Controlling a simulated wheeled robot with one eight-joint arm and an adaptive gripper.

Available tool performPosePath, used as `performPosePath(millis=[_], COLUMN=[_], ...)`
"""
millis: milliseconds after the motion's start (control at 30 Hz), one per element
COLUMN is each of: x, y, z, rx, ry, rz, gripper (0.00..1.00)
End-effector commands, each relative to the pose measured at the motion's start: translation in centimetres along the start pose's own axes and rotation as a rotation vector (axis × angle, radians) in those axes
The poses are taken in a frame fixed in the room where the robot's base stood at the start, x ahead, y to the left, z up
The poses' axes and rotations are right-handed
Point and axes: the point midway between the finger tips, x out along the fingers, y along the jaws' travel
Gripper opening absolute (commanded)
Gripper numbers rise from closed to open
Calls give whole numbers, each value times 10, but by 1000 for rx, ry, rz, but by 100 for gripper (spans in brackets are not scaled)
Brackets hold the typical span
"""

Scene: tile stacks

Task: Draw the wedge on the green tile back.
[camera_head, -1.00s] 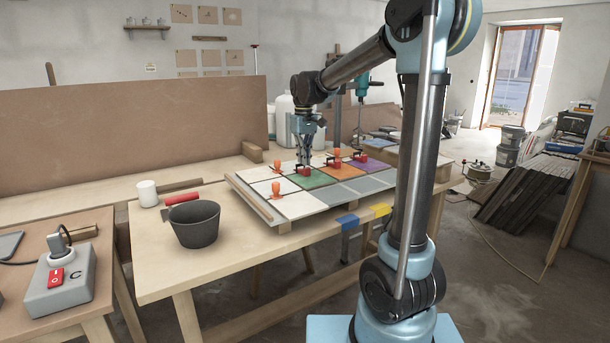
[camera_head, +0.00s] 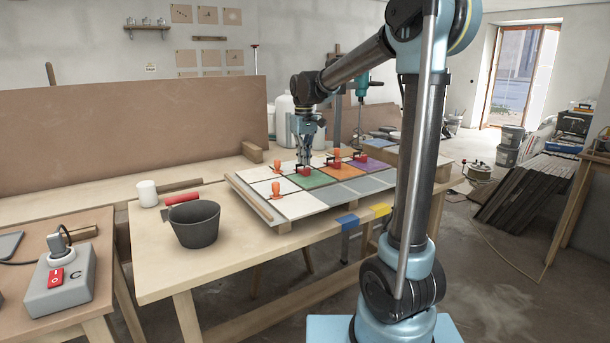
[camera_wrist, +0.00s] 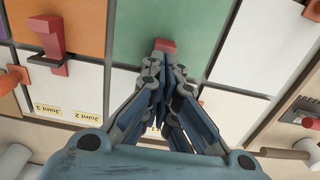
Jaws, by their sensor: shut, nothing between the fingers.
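The green tile (camera_head: 317,180) lies in the tile layout on the table, and it fills the top middle of the wrist view (camera_wrist: 165,18). Its red wedge (camera_wrist: 165,46) sits at the tile's edge, by the joint with the row beyond. In the head view, the wedge (camera_head: 306,171) is just below my gripper. My gripper (camera_wrist: 160,66) points down with its fingers together, empty. The fingertips are right beside the wedge and cover part of it in the wrist view. I cannot tell whether they touch it.
The orange tile (camera_wrist: 82,14) beside it carries another red wedge (camera_wrist: 52,48). The purple tile (camera_head: 371,165) lies farther right. Orange clips (camera_head: 276,189) stand on other tiles. Labels (camera_wrist: 87,113) lie along a joint. A dark bucket (camera_head: 194,224) stands on the table at left.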

Motion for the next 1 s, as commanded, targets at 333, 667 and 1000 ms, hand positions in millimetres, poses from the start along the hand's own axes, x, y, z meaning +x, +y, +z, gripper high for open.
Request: performPosePath(millis=[333, 667, 1000], x=[5, 4, 3], y=[0, 0, 0], z=[0, 0, 0], rx=[0, 0, 0], ry=[0, 0, 0], rz=[0, 0, 0], gripper=[0, 0, 0])
